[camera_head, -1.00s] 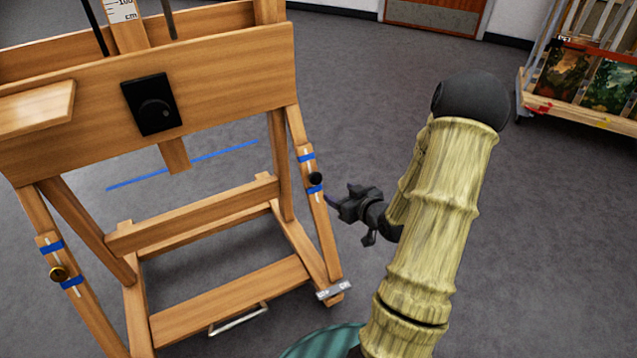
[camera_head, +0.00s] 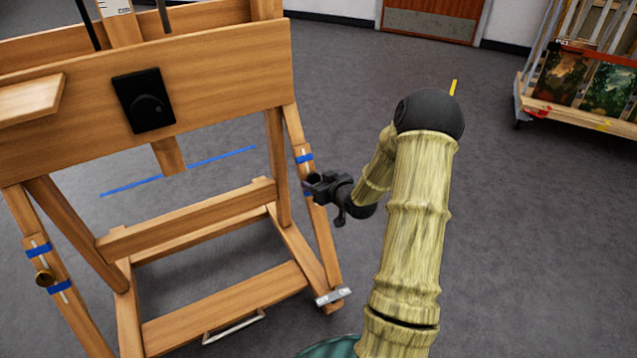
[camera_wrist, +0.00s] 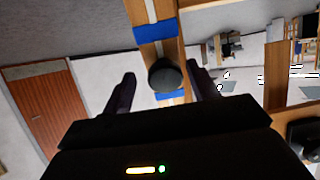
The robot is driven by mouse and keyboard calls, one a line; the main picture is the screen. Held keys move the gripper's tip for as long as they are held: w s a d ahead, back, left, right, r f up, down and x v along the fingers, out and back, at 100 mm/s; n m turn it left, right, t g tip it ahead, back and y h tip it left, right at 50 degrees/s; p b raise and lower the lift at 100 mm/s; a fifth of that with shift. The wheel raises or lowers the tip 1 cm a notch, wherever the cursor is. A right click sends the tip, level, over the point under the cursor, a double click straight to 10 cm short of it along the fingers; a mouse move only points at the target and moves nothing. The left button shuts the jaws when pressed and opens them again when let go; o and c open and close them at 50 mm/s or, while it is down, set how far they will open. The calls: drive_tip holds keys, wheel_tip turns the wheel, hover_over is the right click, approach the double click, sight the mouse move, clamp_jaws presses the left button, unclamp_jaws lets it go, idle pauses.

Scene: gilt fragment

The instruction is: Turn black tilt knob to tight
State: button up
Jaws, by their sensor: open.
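The black tilt knob (camera_wrist: 165,75) sits on the easel's slotted side strut (camera_head: 324,240), between two bands of blue tape (camera_wrist: 154,31). In the wrist view it lies between the two fingers of my gripper (camera_wrist: 160,84), with a gap visible on each side. In the head view my gripper (camera_head: 309,187) is at the right strut and hides the knob. The gripper is open. I cannot tell how deep the knob lies between the fingers.
The wooden easel (camera_head: 215,75) fills the left, with a black plate and dial (camera_head: 144,101) on its crossbar. A metal clamp (camera_head: 333,295) is at its right foot. A cart with paintings (camera_head: 580,80) stands back right.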

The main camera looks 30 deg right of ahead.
drive_tip(key=shift+a, duration=0.3)
drive_tip(key=shift+c, duration=1.3)
drive_tip(key=c, duration=0.7)
